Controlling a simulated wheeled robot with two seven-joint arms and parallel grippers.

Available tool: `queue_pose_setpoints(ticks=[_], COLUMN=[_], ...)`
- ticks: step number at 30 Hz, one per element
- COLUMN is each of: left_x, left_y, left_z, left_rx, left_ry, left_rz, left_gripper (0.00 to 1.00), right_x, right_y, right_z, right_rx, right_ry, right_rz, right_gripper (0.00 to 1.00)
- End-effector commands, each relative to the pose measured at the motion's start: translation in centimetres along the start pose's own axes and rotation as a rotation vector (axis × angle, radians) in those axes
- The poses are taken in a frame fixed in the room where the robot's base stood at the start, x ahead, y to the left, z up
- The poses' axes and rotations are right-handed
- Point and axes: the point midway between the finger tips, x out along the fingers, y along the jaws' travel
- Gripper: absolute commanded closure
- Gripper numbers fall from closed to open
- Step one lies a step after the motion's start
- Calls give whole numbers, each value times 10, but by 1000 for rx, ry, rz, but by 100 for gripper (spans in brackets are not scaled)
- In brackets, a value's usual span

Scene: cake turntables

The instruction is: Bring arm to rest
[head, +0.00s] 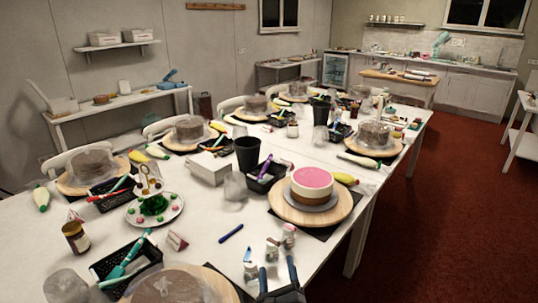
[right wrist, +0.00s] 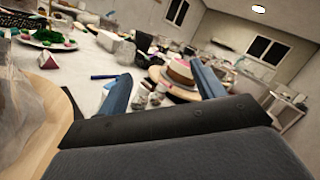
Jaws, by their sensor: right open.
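My right gripper (head: 277,270) shows at the bottom edge of the head view, with its two blue fingers apart and nothing between them. In the right wrist view the fingers (right wrist: 160,72) also stand apart and empty. It is near the front edge of the long white table (head: 205,235), close to several small jars (head: 272,249). A pink-topped cake (head: 311,180) stands on a wooden turntable (head: 337,215) beyond the gripper. My left gripper is not in the head view.
A plastic-covered cake (head: 180,286) stands on a turntable at the front, left of my right gripper. Black baskets of tools (head: 125,262), a brown jar (head: 76,237) and a blue pen-like item (head: 231,233) lie on the table. Red floor (head: 440,235) to the right is clear.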

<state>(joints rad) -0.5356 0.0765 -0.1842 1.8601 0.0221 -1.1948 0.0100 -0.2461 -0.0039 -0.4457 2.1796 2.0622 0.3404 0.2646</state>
Motion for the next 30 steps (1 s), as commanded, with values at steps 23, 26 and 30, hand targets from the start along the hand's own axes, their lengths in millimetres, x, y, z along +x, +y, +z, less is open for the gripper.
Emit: queue_pose_setpoints(ticks=[23, 26, 30], left_x=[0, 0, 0], left_y=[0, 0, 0], left_z=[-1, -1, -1], left_rx=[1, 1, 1], left_ry=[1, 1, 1], left_rz=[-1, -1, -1], left_gripper=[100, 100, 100], right_x=[-145, -170, -207], right_y=[38, 37, 24], right_z=[-25, -60, -111], right_rx=[-1502, -1663, -1838], right_ry=[-746, -773, -774], right_rz=[544, 729, 1010], right_gripper=[32, 32, 32])
